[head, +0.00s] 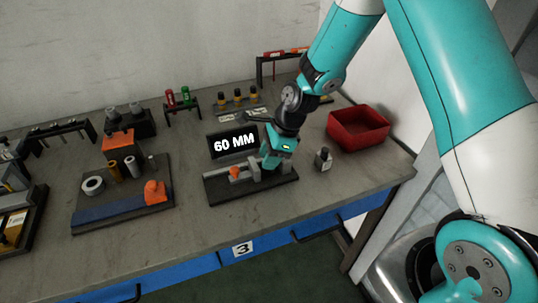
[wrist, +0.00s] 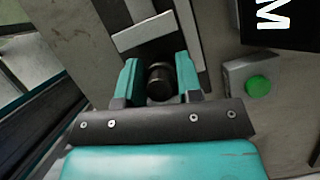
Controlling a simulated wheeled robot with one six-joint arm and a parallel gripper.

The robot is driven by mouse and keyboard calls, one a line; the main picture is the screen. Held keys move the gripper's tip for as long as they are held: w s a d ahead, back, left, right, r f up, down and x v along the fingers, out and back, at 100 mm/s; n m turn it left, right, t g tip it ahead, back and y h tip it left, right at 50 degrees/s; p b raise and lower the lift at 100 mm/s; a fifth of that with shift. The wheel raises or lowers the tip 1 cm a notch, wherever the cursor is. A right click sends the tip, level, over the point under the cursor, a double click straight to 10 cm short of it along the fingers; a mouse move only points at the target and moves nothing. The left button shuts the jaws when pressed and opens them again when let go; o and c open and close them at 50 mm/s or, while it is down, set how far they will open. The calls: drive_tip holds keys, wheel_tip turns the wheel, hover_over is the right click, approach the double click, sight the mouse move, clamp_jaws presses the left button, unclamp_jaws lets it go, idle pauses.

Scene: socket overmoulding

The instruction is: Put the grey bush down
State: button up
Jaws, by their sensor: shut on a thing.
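My gripper (wrist: 158,82) has its two teal fingers closed on a dark grey cylinder, which I take for the grey bush (wrist: 159,84). Its round end faces the wrist camera. In the head view my gripper (head: 271,163) is low over the right part of a black fixture (head: 225,191) with pale blocks and an orange knob (head: 235,172). The bush is hidden there behind the gripper. In the wrist view, pale fixture bars (wrist: 146,32) lie just beyond the fingertips. I cannot tell whether the bush touches the fixture.
A grey box with a green button (wrist: 258,86) is right of the fingers in the wrist view. A small block (head: 323,159) and red bin (head: 358,128) are to the right. A board (head: 90,222) with parts is left.

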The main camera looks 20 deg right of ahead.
drive_tip(key=o, duration=1)
drive_tip(key=w+v, duration=0.1)
drive_tip(key=v, duration=1.1)
drive_tip(key=s+a+r+n, duration=0.3)
drive_tip(key=s+n, duration=0.5)
drive_tip(key=n, duration=0.1)
drive_tip(key=s+a+r+n, duration=0.3)
drive_tip(key=s+r+n, duration=0.1)
drive_tip(key=s+n, duration=0.4)
drive_tip(key=s+a+r+n, duration=0.3)
drive_tip(key=s+r+n, duration=0.1)
drive_tip(key=s+n, duration=0.5)
drive_tip(key=shift+n+g, duration=0.4)
drive_tip(key=shift+n, duration=0.3)
